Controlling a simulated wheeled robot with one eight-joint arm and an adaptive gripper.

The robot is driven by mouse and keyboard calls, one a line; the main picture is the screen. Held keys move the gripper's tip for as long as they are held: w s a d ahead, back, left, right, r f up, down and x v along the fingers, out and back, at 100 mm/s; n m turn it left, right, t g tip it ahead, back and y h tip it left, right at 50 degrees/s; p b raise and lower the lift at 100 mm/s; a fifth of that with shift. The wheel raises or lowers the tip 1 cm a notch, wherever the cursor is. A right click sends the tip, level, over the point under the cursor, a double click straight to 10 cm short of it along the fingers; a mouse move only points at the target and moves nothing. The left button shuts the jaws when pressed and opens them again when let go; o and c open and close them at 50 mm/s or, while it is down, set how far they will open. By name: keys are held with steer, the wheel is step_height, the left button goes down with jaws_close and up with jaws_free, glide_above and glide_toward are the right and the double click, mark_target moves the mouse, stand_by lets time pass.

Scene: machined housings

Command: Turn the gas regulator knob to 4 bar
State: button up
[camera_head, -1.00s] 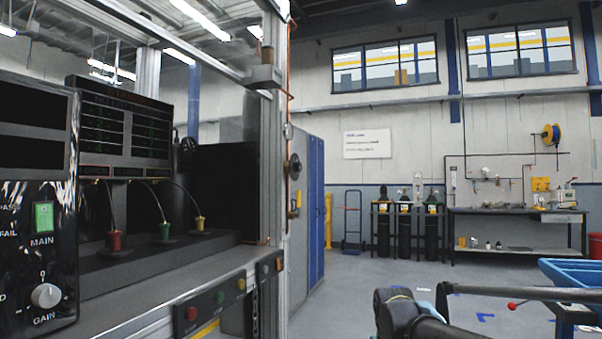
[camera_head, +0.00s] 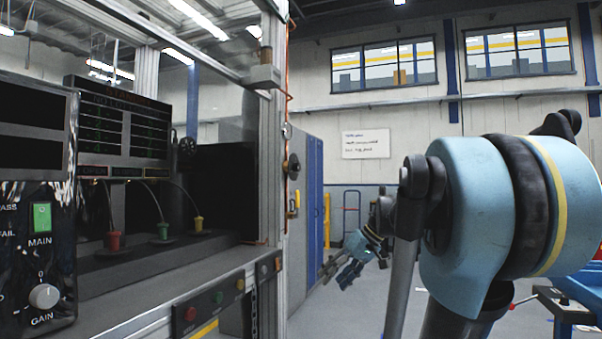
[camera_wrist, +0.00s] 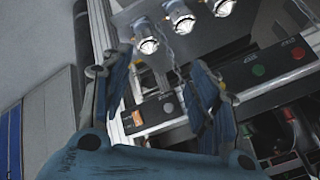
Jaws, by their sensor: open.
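A dark round knob (camera_head: 293,167) sits on the side of the metal post in the head view, along a copper pipe (camera_head: 288,75) with a small round fitting (camera_head: 287,131) above it. It looks like the gas regulator knob; no scale or pressure reading is legible. My gripper (camera_head: 340,272) is open and empty, in front of the blue cabinet, lower than the knob and to its right, apart from it. In the wrist view my gripper (camera_wrist: 160,65) shows two spread fingers with nothing between them. I cannot identify the knob in the wrist view.
The bench front carries a red button (camera_head: 190,313) and other buttons. A panel with a white GAIN knob (camera_head: 44,296) stands at left. The wrist view shows silver round fittings (camera_wrist: 182,20) on a grey plate. A blue cabinet (camera_head: 316,195) stands behind the post.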

steer(key=w+r+n+t+y, duration=0.1)
steer(key=w+r+n+y, duration=0.35)
steer(key=w+r, duration=1.15)
steer(key=n+t+y, duration=0.3)
steer(key=n+y, duration=0.1)
steer(key=y, duration=0.1)
glide_toward(297, 167)
steer(key=w+x, duration=0.2)
steer(key=x, duration=0.7)
steer(key=shift+d, duration=0.3)
steer(key=c, duration=1.1)
